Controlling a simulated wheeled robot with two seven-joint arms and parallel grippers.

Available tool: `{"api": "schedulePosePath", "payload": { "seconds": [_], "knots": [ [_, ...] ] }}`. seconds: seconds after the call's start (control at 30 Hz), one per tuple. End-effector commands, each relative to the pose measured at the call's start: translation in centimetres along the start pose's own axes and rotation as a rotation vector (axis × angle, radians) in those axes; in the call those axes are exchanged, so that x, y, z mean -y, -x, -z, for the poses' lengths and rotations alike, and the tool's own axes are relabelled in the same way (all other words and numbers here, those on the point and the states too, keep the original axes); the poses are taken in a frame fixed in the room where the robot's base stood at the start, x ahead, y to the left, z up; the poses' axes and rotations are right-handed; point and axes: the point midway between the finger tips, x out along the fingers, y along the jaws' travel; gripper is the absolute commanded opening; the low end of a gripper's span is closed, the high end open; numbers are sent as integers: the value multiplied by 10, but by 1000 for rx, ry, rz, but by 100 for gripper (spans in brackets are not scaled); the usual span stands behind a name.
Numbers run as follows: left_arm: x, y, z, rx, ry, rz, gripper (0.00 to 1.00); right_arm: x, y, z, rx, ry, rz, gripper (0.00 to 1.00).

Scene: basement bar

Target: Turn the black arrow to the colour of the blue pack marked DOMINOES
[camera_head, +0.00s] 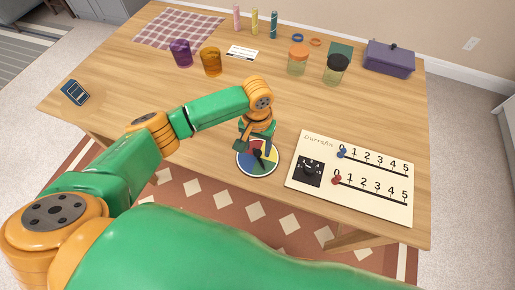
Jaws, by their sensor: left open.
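A round spinner disc (244,168) with a white rim and coloured sectors lies near the table's front edge. Green, yellow, red and blue show on it. Its black arrow (260,159) is small and partly covered by my gripper, so I cannot tell which colour it points to. My left gripper (255,146) is open and points down over the disc. I cannot tell whether its fingers touch the arrow. A dark blue pack (75,93) lies at the table's left edge; its lettering is too small to read. My right gripper is not in view.
A white score board (360,205) with blue and red pegs lies right of the disc. Purple (181,54) and amber (211,62) cups, two lidded jars (297,65) and a purple box (389,60) stand farther back. The table's middle is clear.

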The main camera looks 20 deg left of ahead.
Motion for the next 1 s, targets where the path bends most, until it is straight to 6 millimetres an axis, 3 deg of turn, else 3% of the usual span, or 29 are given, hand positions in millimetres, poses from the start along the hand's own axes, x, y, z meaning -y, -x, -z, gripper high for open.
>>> {"api": "schedulePosePath", "payload": {
  "seconds": [0.13,0.37,0.47,0.6,0.63,1.0],
  "knots": [
    [-1,-18,0,0,-1,-1,62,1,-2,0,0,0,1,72],
    [-1,-20,0,-3,-3,-2,62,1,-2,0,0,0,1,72],
    [-1,-20,0,-3,-3,-2,40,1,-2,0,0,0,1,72],
    [-1,-20,0,-3,-3,-2,2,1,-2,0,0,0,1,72],
    [-1,-20,0,-3,-3,-2,0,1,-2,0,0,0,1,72],
    [-1,-18,0,-1,-49,-2,0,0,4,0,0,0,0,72]
  ]
}}
